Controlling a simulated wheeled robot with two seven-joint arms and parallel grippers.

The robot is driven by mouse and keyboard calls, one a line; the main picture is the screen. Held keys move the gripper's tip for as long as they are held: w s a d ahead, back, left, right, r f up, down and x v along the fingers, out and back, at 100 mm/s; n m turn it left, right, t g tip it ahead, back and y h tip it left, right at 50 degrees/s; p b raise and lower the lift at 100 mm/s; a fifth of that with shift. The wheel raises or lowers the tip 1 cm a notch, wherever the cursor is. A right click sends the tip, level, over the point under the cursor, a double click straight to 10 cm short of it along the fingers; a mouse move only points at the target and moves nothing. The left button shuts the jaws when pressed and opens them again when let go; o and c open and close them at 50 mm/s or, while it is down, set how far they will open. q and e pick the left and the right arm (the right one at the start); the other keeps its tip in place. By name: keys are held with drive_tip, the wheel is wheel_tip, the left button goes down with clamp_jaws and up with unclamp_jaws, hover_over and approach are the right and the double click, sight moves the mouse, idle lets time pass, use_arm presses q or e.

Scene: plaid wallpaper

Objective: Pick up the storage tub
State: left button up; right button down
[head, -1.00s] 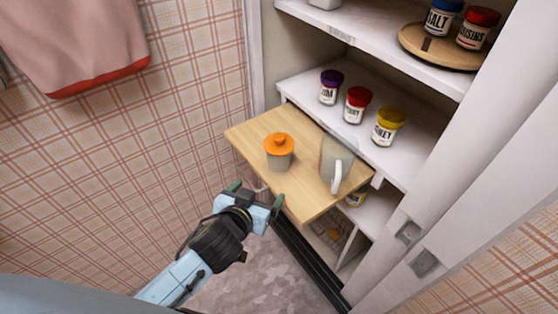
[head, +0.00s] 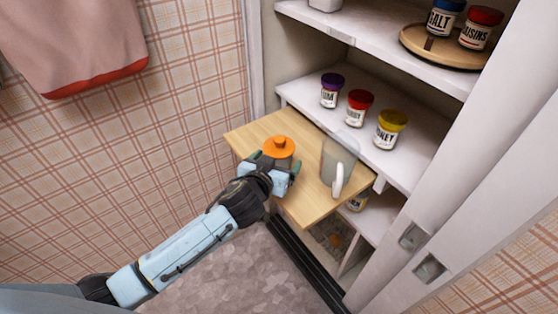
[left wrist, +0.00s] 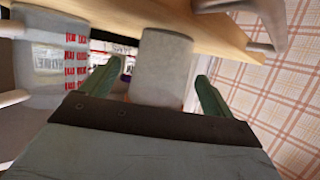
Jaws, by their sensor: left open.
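The storage tub, a small grey tub with an orange lid (head: 279,146), stands upright on a pull-out wooden board (head: 318,205). My left gripper (head: 277,165) is open at the tub's near side in the head view, hiding most of its grey body. In the left wrist view the grey body of the tub (left wrist: 165,65) lies between and just beyond the two green fingers of my left gripper (left wrist: 155,88), with space on both sides. My right gripper is not in view.
A clear measuring jug (head: 338,158) stands on the board just right of the tub, and in the wrist view it shows red markings (left wrist: 62,60). Several lidded jars (head: 358,107) stand on the shelf behind. Plaid wall is at left; a white door (head: 470,160) is at right.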

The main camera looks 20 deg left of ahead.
use_arm(q)
drive_tip(key=shift+x, duration=1.35)
drive_tip(key=shift+c, duration=0.5)
drive_tip(key=c, duration=1)
drive_tip(key=shift+r, duration=0.1)
